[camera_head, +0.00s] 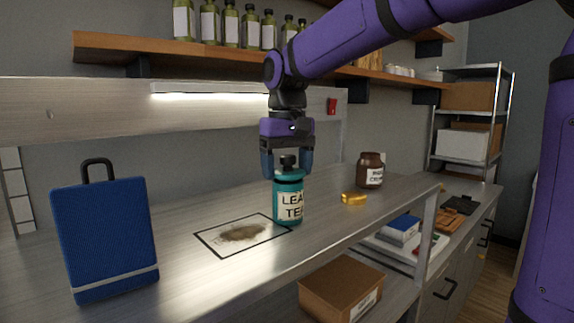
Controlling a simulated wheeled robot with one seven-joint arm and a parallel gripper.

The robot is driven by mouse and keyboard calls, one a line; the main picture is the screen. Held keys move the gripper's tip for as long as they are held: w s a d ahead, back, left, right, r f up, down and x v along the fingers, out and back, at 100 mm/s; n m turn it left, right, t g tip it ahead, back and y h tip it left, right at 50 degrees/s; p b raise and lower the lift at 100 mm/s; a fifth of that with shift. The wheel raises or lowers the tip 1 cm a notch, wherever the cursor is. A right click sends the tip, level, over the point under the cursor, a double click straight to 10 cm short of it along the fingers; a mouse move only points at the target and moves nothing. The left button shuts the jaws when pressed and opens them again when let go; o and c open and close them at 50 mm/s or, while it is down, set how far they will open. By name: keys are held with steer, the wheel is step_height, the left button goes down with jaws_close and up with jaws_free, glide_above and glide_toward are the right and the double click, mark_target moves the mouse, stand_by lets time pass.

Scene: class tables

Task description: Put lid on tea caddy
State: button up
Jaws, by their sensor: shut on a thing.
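The teal tea caddy (289,208), with a pale label reading "LEA… TE…", stands upright on the steel counter. My gripper (288,164) points straight down over it, with its fingers at the caddy's top. It is shut on the black lid knob (288,161), which shows between the fingers. The lid is directly over the caddy's mouth. The fingers partly hide the join, so I cannot tell whether the lid is seated or just above the rim.
A mat (215,246) with a dark powdery patch lies left of the caddy. A blue board-like thing (104,240) stands at the far left. A small gold object (354,198) and a brown jar (370,171) are to the right. A shelf (180,52) with bottles hangs behind.

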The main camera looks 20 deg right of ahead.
mark_target(287, 155)
steer(key=shift+f, duration=0.4)
stand_by(0.4)
steer(key=o, duration=1)
steer(key=shift+c, duration=0.2)
step_height(287, 155, up, 11)
steer(key=shift+f, duration=0.1)
steer(key=s+d+f+t, duration=0.2)
steer(key=s+d+f, duration=0.1)
steer(key=s+f, duration=0.5)
steer(key=s+d+f+t, duration=0.3)
steer(key=s+f, duration=0.5)
steer(key=s, duration=0.5)
steer(key=shift+s+d+f, duration=0.25)
steer(key=shift+d+f, duration=0.15)
steer(key=shift+d, duration=0.05)
